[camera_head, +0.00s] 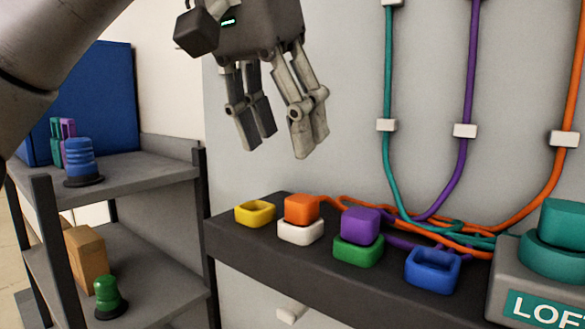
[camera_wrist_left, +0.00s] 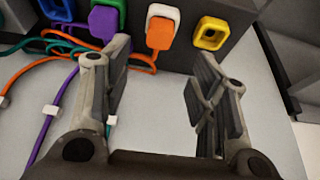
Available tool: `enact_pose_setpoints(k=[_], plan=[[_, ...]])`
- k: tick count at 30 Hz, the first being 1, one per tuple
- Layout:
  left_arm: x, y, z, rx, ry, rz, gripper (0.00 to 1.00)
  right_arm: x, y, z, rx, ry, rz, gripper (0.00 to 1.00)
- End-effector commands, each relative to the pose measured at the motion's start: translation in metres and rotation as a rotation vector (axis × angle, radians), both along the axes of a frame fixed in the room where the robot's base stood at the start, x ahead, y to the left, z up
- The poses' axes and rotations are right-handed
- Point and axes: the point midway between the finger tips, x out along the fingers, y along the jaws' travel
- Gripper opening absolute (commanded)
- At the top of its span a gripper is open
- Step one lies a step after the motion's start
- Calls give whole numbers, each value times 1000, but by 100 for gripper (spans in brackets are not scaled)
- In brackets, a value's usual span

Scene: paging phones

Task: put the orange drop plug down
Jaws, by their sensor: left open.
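The orange drop plug (camera_head: 300,208) sits in the white socket (camera_head: 300,231) on the dark shelf, its orange cord running off to the right. It also shows in the left wrist view (camera_wrist_left: 160,35), with the white socket (camera_wrist_left: 163,11) around its end. My left gripper (camera_head: 283,146) is open and empty, above the plug and apart from it. In the left wrist view its two fingers (camera_wrist_left: 160,85) are spread wide with nothing between them. My right gripper is in neither view.
A yellow socket (camera_head: 255,213) stands empty left of the plug. A purple plug (camera_head: 361,225) sits in the green socket (camera_head: 358,250), and a blue socket (camera_head: 432,270) is empty. Cords tangle behind. A grey shelf unit (camera_head: 140,172) stands left; a teal-topped box (camera_head: 540,268) stands right.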

Motion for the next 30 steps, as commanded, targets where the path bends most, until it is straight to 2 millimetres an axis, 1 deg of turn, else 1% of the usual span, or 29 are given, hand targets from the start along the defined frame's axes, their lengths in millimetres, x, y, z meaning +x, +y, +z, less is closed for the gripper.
enact_pose_setpoints(k=[1, 3, 6, 9, 30], plan=[[-4, 2, 10, 0, -2, 0, 53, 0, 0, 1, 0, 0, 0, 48], [-7, 4, 21, 2, -2, 1, 53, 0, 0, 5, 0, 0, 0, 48], [-10, 7, 29, 2, -1, 0, 53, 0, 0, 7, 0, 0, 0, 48], [-11, 8, 33, 1, 1, 0, 53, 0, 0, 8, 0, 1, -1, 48], [-11, 8, 33, 0, 1, -1, 53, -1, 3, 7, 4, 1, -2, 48]])
